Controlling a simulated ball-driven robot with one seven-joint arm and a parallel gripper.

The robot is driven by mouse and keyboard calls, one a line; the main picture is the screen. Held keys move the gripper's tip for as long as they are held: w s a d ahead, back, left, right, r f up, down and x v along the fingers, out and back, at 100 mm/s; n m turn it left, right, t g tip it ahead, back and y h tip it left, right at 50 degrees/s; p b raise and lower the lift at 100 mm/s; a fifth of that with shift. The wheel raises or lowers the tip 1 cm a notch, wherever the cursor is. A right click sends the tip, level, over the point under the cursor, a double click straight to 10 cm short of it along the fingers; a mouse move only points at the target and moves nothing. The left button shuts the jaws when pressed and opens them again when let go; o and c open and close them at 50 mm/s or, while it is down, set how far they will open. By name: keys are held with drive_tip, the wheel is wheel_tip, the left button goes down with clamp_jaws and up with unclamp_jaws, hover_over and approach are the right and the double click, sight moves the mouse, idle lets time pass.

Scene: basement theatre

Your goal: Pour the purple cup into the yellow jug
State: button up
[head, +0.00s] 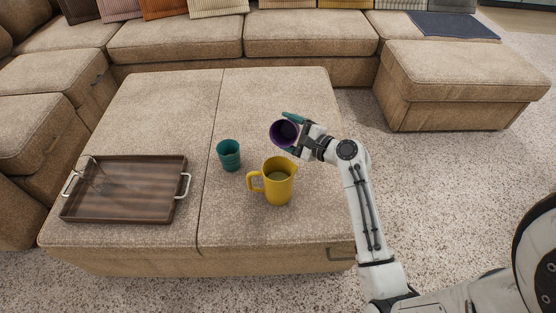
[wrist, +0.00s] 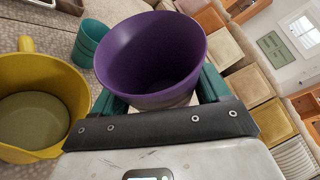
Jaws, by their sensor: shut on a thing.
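The purple cup (head: 284,133) is held in my gripper (head: 293,133), above the ottoman and just behind and above the yellow jug. In the head view its dark mouth faces the camera, so it looks tipped. In the wrist view the purple cup (wrist: 150,55) sits between the green fingers of my gripper (wrist: 160,92); I see no clear contents in it. The yellow jug (head: 278,188) stands upright on the ottoman, handle to the left. The wrist view shows a grey-olive surface inside the yellow jug (wrist: 75,85); I cannot tell whether it is liquid.
A teal cup (head: 229,155) stands upright left of the jug and also shows in the wrist view (wrist: 90,42). A wooden tray (head: 125,211) with metal handles lies at the ottoman's left. The ottoman (head: 270,90) is bare toward the back. Sofas surround it.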

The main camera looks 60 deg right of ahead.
sight(289, 140)
drive_tip(key=shift+f+m+g+p, duration=0.2)
drive_tip(key=shift+m+g+p, duration=0.35)
drive_tip(key=shift+p, duration=1.25)
drive_tip(key=p, duration=0.2)
drive_tip(key=m+y+p, duration=0.1)
drive_tip(key=shift+d+r+p, duration=0.1)
drive_tip(key=shift+r+p, duration=0.2)
drive_tip(key=shift+p, duration=0.05)
drive_tip(key=d+f+m, duration=0.1)
drive_tip(key=f, duration=0.1)
drive_tip(key=d+f+m+g+y, duration=0.1)
drive_tip(key=f, duration=0.1)
drive_tip(key=w+d+f+m+p, duration=0.1)
drive_tip(key=f+m, duration=0.1)
drive_tip(key=f, duration=0.1)
drive_tip(key=shift+f+g+y, duration=0.1)
drive_tip(key=shift+g+y, duration=0.15)
drive_tip(key=shift+y, duration=0.05)
drive_tip(key=shift+w+d+f+m, duration=0.1)
drive_tip(key=shift+d+f+m, duration=0.05)
drive_tip(key=shift+f+m, duration=0.15)
drive_tip(key=shift+d+y, duration=0.15)
drive_tip(key=shift+y, duration=0.25)
drive_tip(key=shift+d+f+m+g+p, duration=0.2)
drive_tip(key=shift+f+m+g+p, duration=0.15)
drive_tip(key=shift+m, duration=0.2)
